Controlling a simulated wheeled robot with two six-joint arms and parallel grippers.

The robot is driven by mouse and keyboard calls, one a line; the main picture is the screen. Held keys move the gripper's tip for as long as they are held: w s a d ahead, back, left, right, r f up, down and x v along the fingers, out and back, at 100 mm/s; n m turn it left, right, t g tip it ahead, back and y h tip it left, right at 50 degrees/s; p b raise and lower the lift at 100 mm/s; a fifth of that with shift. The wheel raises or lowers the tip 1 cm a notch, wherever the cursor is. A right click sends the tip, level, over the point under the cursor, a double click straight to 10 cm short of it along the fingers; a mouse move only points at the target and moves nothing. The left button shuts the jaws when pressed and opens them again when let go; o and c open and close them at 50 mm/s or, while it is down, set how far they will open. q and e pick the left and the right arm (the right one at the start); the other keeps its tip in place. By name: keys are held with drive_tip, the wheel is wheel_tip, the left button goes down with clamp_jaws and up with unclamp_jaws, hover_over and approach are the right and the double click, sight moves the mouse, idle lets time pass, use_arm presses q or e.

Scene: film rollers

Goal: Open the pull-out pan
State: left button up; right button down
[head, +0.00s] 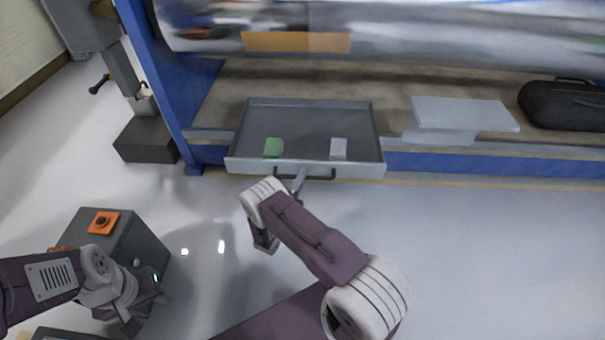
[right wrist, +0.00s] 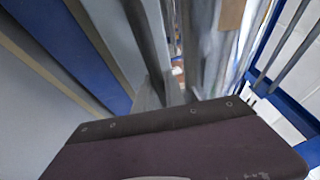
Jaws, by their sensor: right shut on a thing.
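The pull-out pan (head: 255,167) is a grey, shallow drawer in the head view. It stands out from under the big roller, with its inside visible. A green block (head: 273,147) and a pale block (head: 338,148) lie in it. A dark bar handle (head: 320,178) runs along its front. My right gripper (head: 298,178) is shut on the handle, near its left part; the arm partly hides the fingers. The right wrist view does not clearly show the handle. My left gripper (head: 150,298) is at lower left, away from the pan; its jaw opening is unclear.
A large shiny film roller (head: 400,40) hangs above the pan. A light grey block with a flat top (head: 462,113) and a black bag (head: 565,105) are to the right. A grey box with an orange button (head: 104,222) stands near my left arm. The floor in front is open.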

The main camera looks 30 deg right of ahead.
drive_tip(key=shift+s+a, duration=0.25)
drive_tip(key=shift+s, duration=0.15)
drive_tip(key=c, duration=1.7)
unclamp_jaws()
drive_tip(key=p+v, duration=0.3)
drive_tip(key=v, duration=0.6)
